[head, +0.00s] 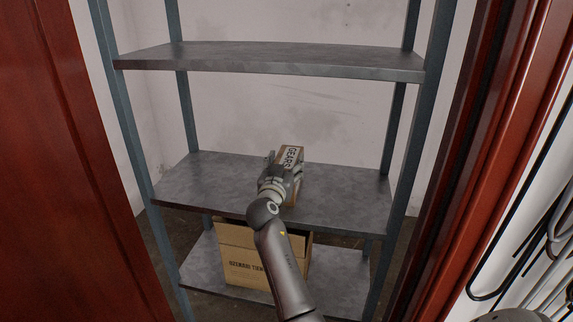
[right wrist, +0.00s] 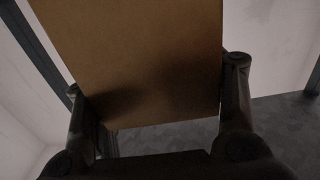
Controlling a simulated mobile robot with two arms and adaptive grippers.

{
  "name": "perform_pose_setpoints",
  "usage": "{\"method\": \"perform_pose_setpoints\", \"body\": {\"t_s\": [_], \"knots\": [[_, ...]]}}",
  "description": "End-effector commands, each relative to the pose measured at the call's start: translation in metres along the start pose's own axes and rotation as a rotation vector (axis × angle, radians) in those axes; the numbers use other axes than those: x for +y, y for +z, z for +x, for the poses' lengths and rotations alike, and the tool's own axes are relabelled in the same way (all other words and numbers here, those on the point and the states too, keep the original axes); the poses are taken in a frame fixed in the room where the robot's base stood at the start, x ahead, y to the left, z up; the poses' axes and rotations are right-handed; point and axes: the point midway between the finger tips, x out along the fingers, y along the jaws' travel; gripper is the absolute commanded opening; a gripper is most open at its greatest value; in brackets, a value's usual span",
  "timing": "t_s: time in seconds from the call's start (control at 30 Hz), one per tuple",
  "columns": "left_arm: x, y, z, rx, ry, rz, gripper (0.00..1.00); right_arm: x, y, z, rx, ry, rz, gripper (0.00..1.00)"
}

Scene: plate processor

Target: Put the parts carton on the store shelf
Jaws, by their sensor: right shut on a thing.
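The parts carton (head: 292,158) is a small brown box with a white label reading "GEARS". In the head view it is at the middle shelf (head: 340,198) of the grey metal store shelf. My right gripper (head: 281,172) is shut on the carton from the near side. In the right wrist view the carton (right wrist: 140,60) fills the space between the two fingers of the gripper (right wrist: 165,105). Whether its underside rests on the shelf board or hovers just above it, I cannot tell. My left gripper is not in view.
A larger open cardboard box (head: 238,255) stands on the bottom shelf (head: 340,285), partly behind my right arm. The top shelf (head: 270,58) is empty. The middle shelf is clear on both sides of the carton. Red door edges (head: 75,180) flank the opening; cables (head: 535,240) hang at right.

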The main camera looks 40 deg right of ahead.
Motion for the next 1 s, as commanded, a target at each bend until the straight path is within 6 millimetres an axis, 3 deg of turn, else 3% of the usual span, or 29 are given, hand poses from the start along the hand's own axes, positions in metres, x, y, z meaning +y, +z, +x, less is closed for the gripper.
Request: {"method": "perform_pose_setpoints", "body": {"t_s": [0.03,0.07,0.2,0.67,1.0], "knots": [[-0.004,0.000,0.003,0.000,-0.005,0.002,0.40,0.001,0.000,0.001,0.005,0.001,0.001,0.00],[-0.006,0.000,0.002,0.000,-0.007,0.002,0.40,0.001,0.002,0.000,0.000,0.002,0.000,0.66],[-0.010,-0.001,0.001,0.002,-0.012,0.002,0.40,0.001,0.001,0.001,0.000,0.002,-0.001,0.83],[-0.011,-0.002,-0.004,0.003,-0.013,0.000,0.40,0.001,-0.003,-0.001,0.000,0.000,0.000,0.83],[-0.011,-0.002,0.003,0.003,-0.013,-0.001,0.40,0.001,0.000,-0.054,-0.001,0.000,0.002,0.83]]}}
